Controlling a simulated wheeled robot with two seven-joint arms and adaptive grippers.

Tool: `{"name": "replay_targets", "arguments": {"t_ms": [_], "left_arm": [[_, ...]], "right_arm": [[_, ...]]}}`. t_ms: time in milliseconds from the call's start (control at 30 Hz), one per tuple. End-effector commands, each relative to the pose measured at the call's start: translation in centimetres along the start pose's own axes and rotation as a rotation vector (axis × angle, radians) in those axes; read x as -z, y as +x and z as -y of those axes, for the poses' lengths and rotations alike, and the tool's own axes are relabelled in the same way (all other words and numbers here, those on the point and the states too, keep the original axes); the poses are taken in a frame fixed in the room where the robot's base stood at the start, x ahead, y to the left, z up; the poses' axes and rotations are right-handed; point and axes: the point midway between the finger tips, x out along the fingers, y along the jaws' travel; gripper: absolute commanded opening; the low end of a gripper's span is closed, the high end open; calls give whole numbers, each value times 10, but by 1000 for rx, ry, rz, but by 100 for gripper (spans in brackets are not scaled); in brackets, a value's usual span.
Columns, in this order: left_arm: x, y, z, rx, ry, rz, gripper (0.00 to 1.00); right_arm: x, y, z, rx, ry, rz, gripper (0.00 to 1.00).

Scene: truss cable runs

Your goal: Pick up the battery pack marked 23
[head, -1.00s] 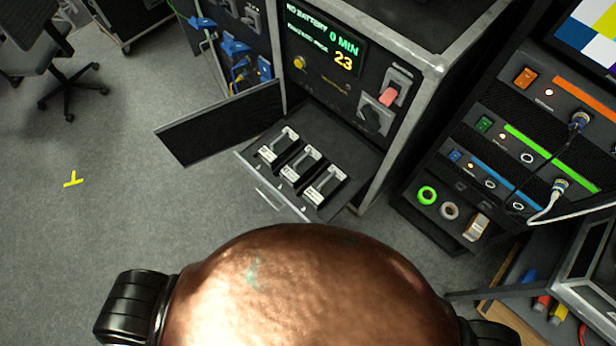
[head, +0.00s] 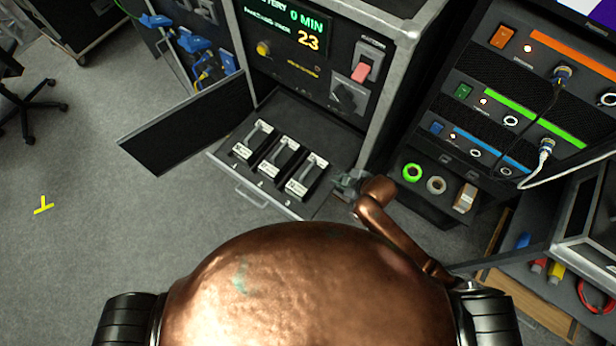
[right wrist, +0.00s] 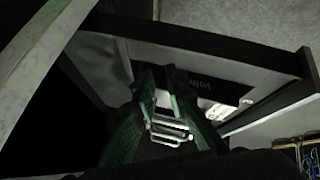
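Three black battery packs with pale handles and white labels lie side by side in an open drawer (head: 262,196): a left pack (head: 252,142), a middle pack (head: 278,158) and a right pack (head: 306,176). Their label numbers are too small to read. The cabinet screen (head: 288,28) shows a yellow 23. My right gripper (head: 349,182) is just right of the drawer, apart from the packs. In the right wrist view its two dark green fingers (right wrist: 161,72) stand apart with a gap at the tips; no pack is held. My left gripper is out of view.
An open cabinet door (head: 185,125) stands left of the drawer. A rack (head: 520,100) with cables is on the right, with tape rolls (head: 412,172) on its low shelf.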

Motion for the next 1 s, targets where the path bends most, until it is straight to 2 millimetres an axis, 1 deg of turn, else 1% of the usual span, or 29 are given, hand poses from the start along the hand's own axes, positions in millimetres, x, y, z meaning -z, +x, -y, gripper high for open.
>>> {"name": "replay_targets", "arguments": {"t_ms": [33, 100, 200, 300, 367, 400, 500, 600, 733, 900, 1000], "left_arm": [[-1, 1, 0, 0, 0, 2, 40], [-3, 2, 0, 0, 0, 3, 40], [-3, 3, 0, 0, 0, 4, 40], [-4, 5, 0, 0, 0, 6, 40], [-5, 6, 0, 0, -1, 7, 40], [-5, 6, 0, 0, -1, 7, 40], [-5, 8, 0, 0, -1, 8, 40], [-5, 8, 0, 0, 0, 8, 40], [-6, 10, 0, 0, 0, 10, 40], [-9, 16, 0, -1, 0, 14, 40], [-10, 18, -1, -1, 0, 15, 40]], "right_arm": [[16, -1, -8, 0, -88, -20, 12], [39, -3, -12, 8, -218, -52, 12], [68, -7, -14, 25, -426, -88, 12], [90, -12, -13, 46, -648, -116, 12], [97, -16, -12, 61, -778, -125, 12], [99, -18, -11, 72, -855, -129, 12], [100, -23, -10, 97, -1007, -131, 12], [99, -26, -9, 114, -1097, -131, 12], [97, -23, -7, 125, -1142, -131, 12], [98, -4, -3, 126, -1145, -132, 12], [98, 2, -2, 126, -1144, -131, 12]]}}
